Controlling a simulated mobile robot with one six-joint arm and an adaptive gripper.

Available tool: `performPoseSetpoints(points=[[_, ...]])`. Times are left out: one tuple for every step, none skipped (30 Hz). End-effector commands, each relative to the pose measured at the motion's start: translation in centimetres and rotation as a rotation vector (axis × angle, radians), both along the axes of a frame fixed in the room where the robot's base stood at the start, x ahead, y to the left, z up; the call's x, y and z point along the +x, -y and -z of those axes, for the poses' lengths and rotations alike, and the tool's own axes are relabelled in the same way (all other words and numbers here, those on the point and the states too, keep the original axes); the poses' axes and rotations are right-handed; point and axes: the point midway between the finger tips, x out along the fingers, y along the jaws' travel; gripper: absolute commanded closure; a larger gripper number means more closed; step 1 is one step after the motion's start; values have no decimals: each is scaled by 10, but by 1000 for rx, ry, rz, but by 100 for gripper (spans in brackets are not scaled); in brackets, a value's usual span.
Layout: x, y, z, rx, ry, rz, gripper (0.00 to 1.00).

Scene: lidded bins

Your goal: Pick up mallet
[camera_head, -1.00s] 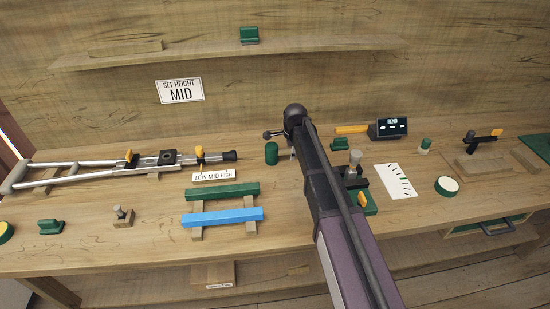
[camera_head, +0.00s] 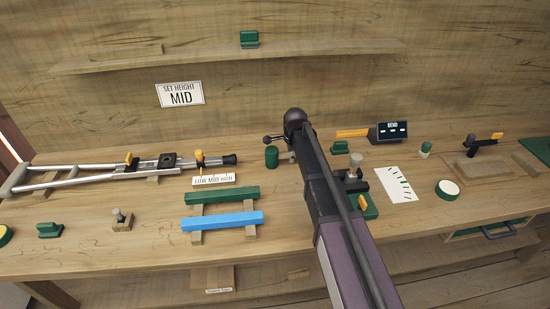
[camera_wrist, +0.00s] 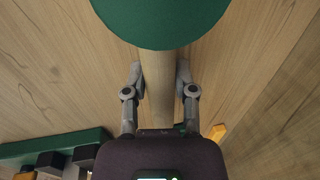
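The mallet has a round green head (camera_wrist: 160,22) and a pale wooden handle (camera_wrist: 158,105). In the wrist view, the head fills the top middle and the handle runs down towards my palm. My gripper (camera_wrist: 159,72) has a grey finger on each side of the handle, close below the head. Both fingertips appear to press against it. In the head view, the mallet's green head (camera_head: 271,157) shows just left of my arm, low over the bench. My arm hides most of the handle and the fingers there.
The bench (camera_head: 120,255) holds a crutch (camera_head: 90,170) at left, green (camera_head: 222,195) and blue (camera_head: 222,220) bars in front, and a display unit (camera_head: 391,132) at right. A vise-like fixture (camera_head: 355,180) sits close right of my arm. A shelf (camera_head: 220,57) runs above.

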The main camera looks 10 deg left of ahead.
Motion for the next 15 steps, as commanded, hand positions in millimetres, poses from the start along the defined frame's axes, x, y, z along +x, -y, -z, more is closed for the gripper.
performPoseSetpoints(points=[[0,0,0,0,0,0,100],[0,0,0,0,0,0,100],[0,0,0,1,0,0,100],[0,0,0,1,1,0,100],[0,0,0,1,1,0,100],[0,0,0,1,1,0,100],[0,0,0,1,1,0,100],[0,0,0,1,1,0,100],[0,0,0,1,1,0,100],[0,0,-1,1,1,0,100],[0,0,-1,1,1,0,100],[0,0,-1,1,1,0,100],[0,0,-2,1,1,0,100],[0,0,-3,1,1,0,100],[0,0,-4,1,1,1,100]])
